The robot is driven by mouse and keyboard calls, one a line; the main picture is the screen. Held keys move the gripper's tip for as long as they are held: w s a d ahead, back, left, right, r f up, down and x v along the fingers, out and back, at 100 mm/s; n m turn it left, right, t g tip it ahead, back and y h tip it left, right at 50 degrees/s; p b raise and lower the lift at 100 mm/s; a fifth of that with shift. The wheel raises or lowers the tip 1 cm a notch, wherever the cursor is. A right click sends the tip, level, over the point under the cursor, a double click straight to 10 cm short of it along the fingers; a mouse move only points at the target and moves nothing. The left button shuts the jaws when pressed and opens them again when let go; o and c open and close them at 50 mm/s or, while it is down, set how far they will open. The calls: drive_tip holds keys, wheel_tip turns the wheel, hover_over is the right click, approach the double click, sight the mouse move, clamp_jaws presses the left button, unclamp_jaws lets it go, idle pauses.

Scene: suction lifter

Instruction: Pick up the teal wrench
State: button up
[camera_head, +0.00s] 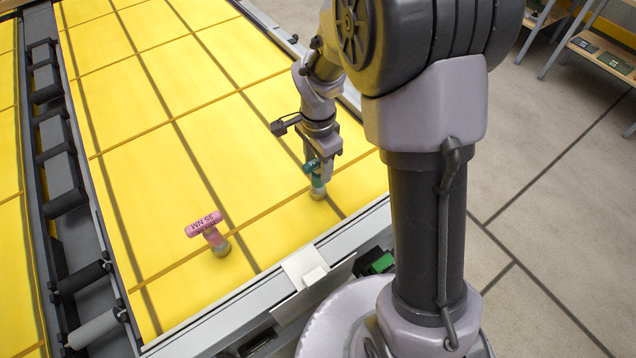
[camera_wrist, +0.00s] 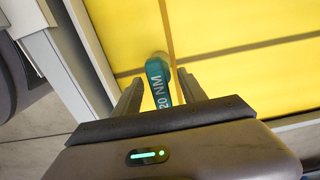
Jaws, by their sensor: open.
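The teal wrench (camera_head: 317,182) stands upright on the yellow panel surface, its head at my gripper. My gripper (camera_head: 320,170) points down over it, near the front right of the panel. In the wrist view the teal wrench (camera_wrist: 158,82) shows white "20 NM" lettering and lies between the two open fingers (camera_wrist: 160,95). Gaps show beside it, so the fingers do not look closed on it. Part of the wrench is hidden behind the gripper body.
A pink wrench (camera_head: 208,230) marked "35 NM" stands on the same yellow panel (camera_head: 150,150) to the left. A grey frame rail (camera_head: 250,300) runs along the panel's front edge, with a white bracket (camera_head: 305,268) on it. Shelves (camera_head: 600,55) stand at the far right.

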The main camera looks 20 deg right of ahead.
clamp_jaws()
wheel_tip(320, 180, up, 10)
drive_tip(key=shift+r+p, duration=0.1)
drive_tip(key=shift+p, duration=1.05)
drive_tip(key=c, duration=0.7)
unclamp_jaws()
clamp_jaws()
